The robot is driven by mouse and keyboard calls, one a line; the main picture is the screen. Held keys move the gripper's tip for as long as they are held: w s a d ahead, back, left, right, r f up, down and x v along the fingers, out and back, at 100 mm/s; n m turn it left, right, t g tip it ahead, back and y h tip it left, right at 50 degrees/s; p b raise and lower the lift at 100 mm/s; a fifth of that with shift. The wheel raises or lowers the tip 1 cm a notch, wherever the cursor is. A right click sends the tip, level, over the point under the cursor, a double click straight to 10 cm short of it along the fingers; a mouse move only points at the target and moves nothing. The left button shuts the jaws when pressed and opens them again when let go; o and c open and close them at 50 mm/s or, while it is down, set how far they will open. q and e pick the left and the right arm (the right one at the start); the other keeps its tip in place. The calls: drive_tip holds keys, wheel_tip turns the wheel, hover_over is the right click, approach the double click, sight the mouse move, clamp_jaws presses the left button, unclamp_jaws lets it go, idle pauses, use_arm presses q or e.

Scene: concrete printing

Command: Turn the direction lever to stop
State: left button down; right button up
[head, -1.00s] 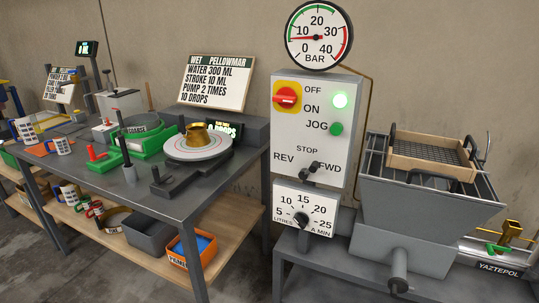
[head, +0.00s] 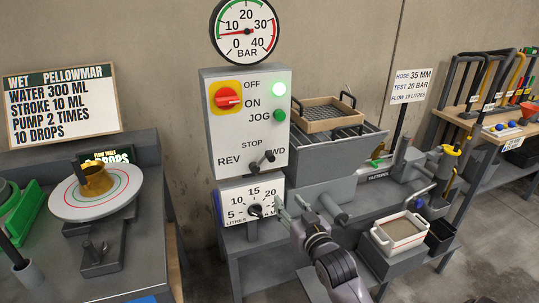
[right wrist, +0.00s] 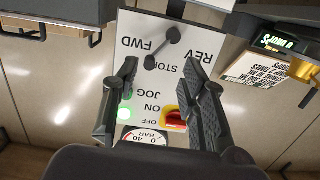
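The direction lever (head: 262,161) is a small dark lever on the white control box (head: 222,138), with STOP above it, REV at left and FWD at right. It leans up and right, towards FWD; its knob partly covers that word. My right gripper (head: 290,202) is below and right of the lever, in front of the box, with its fingers apart and nothing between them. In the right wrist view the panel is upside down; the lever (right wrist: 163,48) lies beyond the open fingers (right wrist: 163,66), apart from both. My left gripper is out of view.
The red rotary switch (head: 228,98), a lit green lamp (head: 278,89) and a green JOG button (head: 279,116) sit above the lever. A litres dial (head: 255,210) is below. The grey hopper (head: 325,160) stands close on the right. The pressure gauge (head: 245,30) is on top.

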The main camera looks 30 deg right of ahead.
approach(272, 159)
drive_tip(key=shift+t, duration=0.5)
drive_tip(key=x, duration=0.3)
drive_tip(key=p+x, duration=0.1)
drive_tip(key=x, duration=0.3)
drive_tip(key=f+p+x, duration=0.1)
drive_tip(key=x, duration=0.3)
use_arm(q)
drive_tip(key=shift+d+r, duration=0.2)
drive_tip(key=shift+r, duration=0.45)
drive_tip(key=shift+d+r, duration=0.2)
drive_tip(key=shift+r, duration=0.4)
use_arm(e)
drive_tip(key=shift+c, duration=0.4)
drive_tip(key=shift+s+h, duration=0.15)
drive_tip(key=shift+h, duration=0.15)
clamp_jaws()
drive_tip(key=shift+r, duration=0.1)
